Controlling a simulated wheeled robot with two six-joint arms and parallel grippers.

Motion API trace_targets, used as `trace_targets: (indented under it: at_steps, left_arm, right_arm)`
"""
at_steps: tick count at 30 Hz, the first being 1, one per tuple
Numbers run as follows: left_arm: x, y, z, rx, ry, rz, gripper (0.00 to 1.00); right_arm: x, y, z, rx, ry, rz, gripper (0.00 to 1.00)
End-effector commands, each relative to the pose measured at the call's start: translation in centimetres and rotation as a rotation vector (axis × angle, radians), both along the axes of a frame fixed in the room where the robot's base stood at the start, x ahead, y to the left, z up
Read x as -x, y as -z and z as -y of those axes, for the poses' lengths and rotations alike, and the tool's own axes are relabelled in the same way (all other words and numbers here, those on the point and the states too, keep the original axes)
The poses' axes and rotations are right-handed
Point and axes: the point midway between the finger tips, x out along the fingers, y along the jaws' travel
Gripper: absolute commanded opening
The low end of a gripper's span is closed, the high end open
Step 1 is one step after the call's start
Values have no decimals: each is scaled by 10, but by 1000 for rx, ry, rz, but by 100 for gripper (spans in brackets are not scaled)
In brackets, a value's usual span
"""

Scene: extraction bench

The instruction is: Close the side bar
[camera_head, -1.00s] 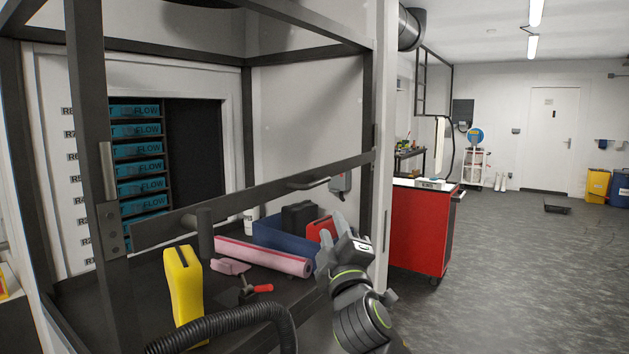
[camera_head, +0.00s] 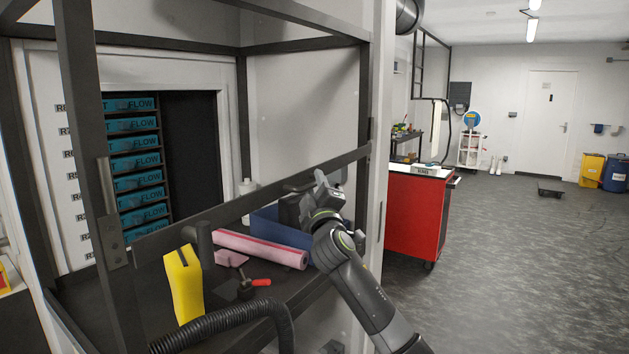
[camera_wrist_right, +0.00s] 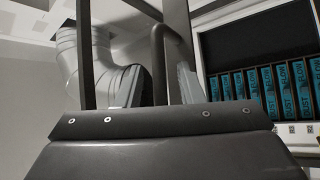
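The side bar (camera_head: 245,203) is a dark flat bar that slants across the open front of the bench frame, from the left post to the right post. Its thin handle (camera_wrist_right: 157,60) is a curved rod beside the bar in the right wrist view; in the head view my gripper partly hides it. My right gripper (camera_head: 322,188) is at the handle, near the bar's right half. In the right wrist view its fingers (camera_wrist_right: 160,88) stand apart, with the handle rod between them. I cannot tell whether they touch it. My left gripper is not in view.
A black hose (camera_head: 225,318) curves in front.

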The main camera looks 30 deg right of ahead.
Motion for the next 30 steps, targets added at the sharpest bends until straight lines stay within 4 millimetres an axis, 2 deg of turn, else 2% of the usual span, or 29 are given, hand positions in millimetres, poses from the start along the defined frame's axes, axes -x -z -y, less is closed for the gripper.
trace_targets:
  at_steps: [12,20,30]
  left_arm:
    - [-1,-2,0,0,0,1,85]
    - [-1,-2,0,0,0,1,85]
    - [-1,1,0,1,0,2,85]
  right_arm:
    - [-6,-2,2,0,-1,-1,34]
    - [-5,-2,2,0,-1,-1,0]
    - [-8,0,1,-2,4,0,0]
